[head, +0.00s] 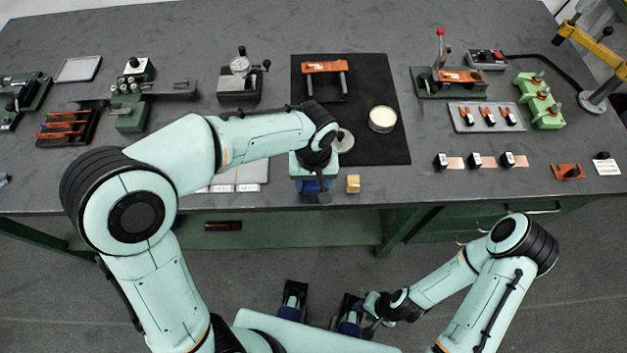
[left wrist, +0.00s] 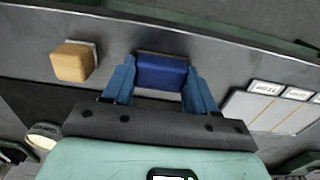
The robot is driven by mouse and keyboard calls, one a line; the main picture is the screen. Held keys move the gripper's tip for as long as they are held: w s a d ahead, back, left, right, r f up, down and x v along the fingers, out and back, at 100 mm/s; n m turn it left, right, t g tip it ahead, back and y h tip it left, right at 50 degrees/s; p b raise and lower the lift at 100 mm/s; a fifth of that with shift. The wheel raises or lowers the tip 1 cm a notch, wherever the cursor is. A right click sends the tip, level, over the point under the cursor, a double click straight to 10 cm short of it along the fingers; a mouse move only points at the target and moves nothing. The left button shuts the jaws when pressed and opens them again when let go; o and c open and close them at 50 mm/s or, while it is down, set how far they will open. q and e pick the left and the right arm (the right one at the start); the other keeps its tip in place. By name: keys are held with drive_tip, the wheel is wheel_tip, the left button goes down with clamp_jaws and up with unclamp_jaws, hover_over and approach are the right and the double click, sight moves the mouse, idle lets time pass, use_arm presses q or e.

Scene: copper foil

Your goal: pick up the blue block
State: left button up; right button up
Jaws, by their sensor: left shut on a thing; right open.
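The blue block (left wrist: 161,72) is between the fingers of my left gripper (left wrist: 160,82) in the left wrist view, and the gripper is shut on it. In the head view my left gripper (head: 314,187) points down at the front edge of the workbench, and the hand and fingers mostly hide the block there. I cannot tell whether the block touches the bench. My right gripper (head: 322,300) is open and empty, low in front of the bench, far from the block.
A yellowish wooden block (head: 353,184) stands just right of my left gripper; it also shows in the left wrist view (left wrist: 72,62). A black mat (head: 385,149) with a round pale lid (head: 382,119) lies behind. Labelled pale panels (left wrist: 285,112) lie beside the gripper.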

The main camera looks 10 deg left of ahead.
sight(314, 182)
use_arm(q)
wheel_tip(314, 182, up, 20)
drive_tip(key=p, duration=0.3)
use_arm(e)
drive_tip(key=r, duration=0.1)
drive_tip(key=w+r, duration=0.1)
drive_tip(key=r, duration=0.1)
drive_tip(key=shift+w+r, duration=0.15)
drive_tip(key=shift+r, duration=0.15)
use_arm(q)
drive_tip(key=o, duration=0.3)
drive_tip(key=shift+f, duration=0.1)
